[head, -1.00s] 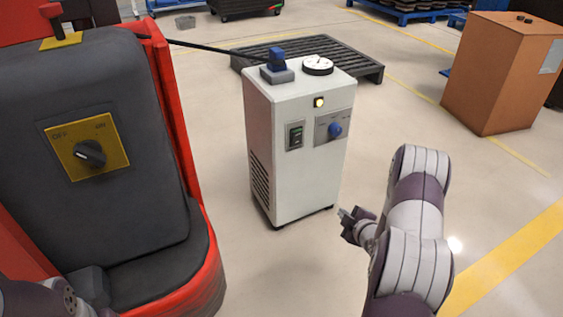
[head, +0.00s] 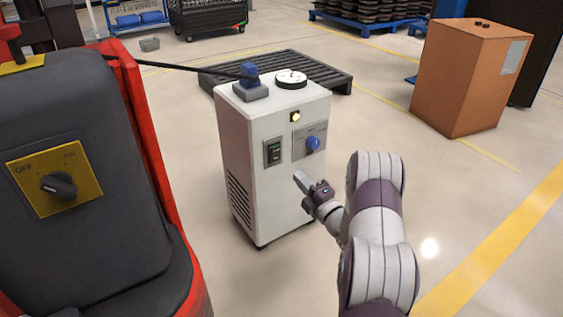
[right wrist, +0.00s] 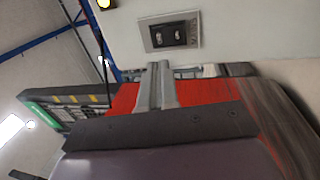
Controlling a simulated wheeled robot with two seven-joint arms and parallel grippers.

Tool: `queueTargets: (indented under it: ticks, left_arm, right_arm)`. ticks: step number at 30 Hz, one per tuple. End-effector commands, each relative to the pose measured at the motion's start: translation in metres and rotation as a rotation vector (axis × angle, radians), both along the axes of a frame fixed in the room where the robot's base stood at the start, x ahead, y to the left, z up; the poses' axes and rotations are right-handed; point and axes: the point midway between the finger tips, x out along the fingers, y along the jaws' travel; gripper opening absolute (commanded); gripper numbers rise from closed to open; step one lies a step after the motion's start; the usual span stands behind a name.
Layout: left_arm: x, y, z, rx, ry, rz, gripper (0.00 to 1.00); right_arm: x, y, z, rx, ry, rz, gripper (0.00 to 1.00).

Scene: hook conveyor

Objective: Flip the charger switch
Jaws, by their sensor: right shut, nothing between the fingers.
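The charger is a white cabinet (head: 262,185) in the middle of the head view. Its black rocker switch (head: 274,152) sits on the left of the front face; it also shows at the top of the right wrist view (right wrist: 171,33). A blue knob (head: 313,143) is to the right of the switch, and a lit yellow lamp (head: 295,116) is above. My right gripper (head: 298,177) is shut and empty, a little below and right of the switch. In the right wrist view its fingertips (right wrist: 160,66) are just below the switch plate, apparently not touching it. My left gripper is not visible.
A red and dark grey vehicle (head: 90,170) with a yellow OFF/ON knob plate (head: 56,178) stands on the left. A black cable runs from it to the blue plug (head: 250,76) on the charger. A dark pallet (head: 320,73) lies behind. A brown box (head: 465,80) stands right. Floor in front is clear.

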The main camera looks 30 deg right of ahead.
Motion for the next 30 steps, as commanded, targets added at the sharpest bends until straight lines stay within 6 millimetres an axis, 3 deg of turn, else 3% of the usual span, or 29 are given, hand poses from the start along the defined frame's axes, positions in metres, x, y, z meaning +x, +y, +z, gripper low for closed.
queueTargets:
  ticks: [1,6,13,18,30]
  left_arm:
    - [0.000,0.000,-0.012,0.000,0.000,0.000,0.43]
    - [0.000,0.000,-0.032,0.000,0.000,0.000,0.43]
    - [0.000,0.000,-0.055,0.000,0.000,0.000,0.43]
    - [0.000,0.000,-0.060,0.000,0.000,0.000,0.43]
    - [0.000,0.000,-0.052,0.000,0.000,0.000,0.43]
  right_arm:
    - [0.011,0.002,-0.004,-0.002,-0.003,0.004,0.00]
    - [0.048,0.004,0.001,-0.002,-0.004,0.002,0.00]
    - [0.086,0.007,0.008,0.000,-0.002,0.001,0.00]
    - [0.098,0.008,0.014,0.001,-0.001,0.000,0.00]
    - [0.100,0.008,0.020,0.001,0.014,0.000,0.00]
